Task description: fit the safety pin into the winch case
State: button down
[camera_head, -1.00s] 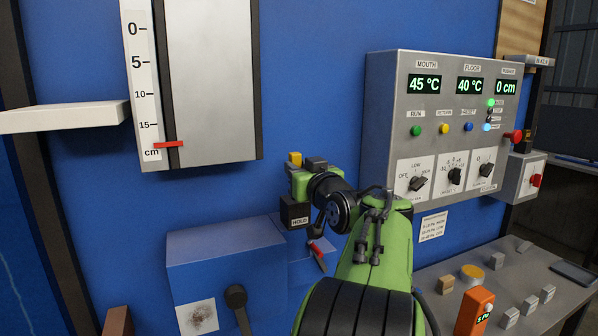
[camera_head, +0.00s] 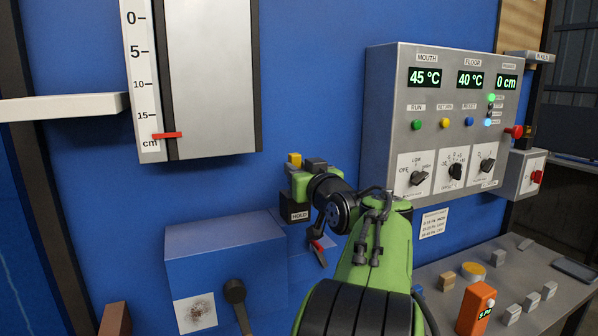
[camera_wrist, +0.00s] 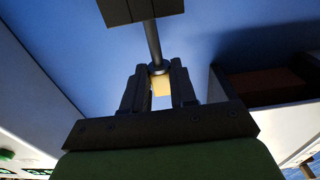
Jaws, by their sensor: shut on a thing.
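My gripper (camera_wrist: 159,68) is shut on a slim dark rod with a collar and a yellowish end, which I take to be the safety pin (camera_wrist: 153,42). The rod runs from the fingertips towards a black block (camera_wrist: 138,9); whether it touches or enters the block cannot be told. In the head view, my gripper (camera_head: 304,184) is close above a black block labelled HOLD (camera_head: 295,211), and its fingertips are hidden. The blue winch case (camera_head: 215,260), with a black crank handle, is below and to the left. The pin hole is not clearly visible.
A red lever (camera_head: 318,253) sticks out below the HOLD block. The control panel (camera_head: 440,125) is at right, above a grey desk (camera_head: 425,273) with several blocks and an orange device (camera_head: 475,308). A white shelf (camera_head: 65,107) juts out at left.

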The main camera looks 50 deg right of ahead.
jog(key=shift+f+b, duration=2.35)
jog(key=c, duration=0.8)
grip_release()
jog(key=v, duration=1.6)
jog(key=shift+r, duration=0.1)
